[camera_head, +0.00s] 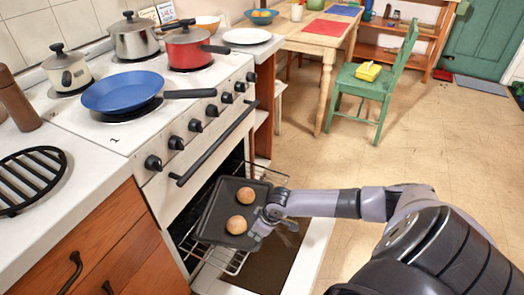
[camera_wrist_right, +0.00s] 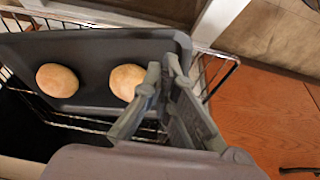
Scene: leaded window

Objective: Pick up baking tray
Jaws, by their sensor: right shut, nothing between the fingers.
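The dark grey baking tray (camera_head: 217,207) lies on the oven's wire rack, in front of the open oven. Two round buns sit on it, one farther (camera_head: 246,196) and one nearer (camera_head: 236,225). The tray also shows in the right wrist view (camera_wrist_right: 92,58). My right gripper (camera_head: 263,217) is at the tray's right edge, beside the buns. In the right wrist view my right gripper (camera_wrist_right: 162,70) is shut, its fingertips overlapping the tray's rim. Whether they touch the rim is unclear. My left gripper is not in view.
The wire rack (camera_head: 234,262) and lowered oven door (camera_head: 312,252) are around the tray. The oven handle (camera_head: 216,143) sticks out above. A blue pan (camera_head: 122,92) and several pots stand on the stove. Open floor lies to the right, with a green chair (camera_head: 372,86) farther back.

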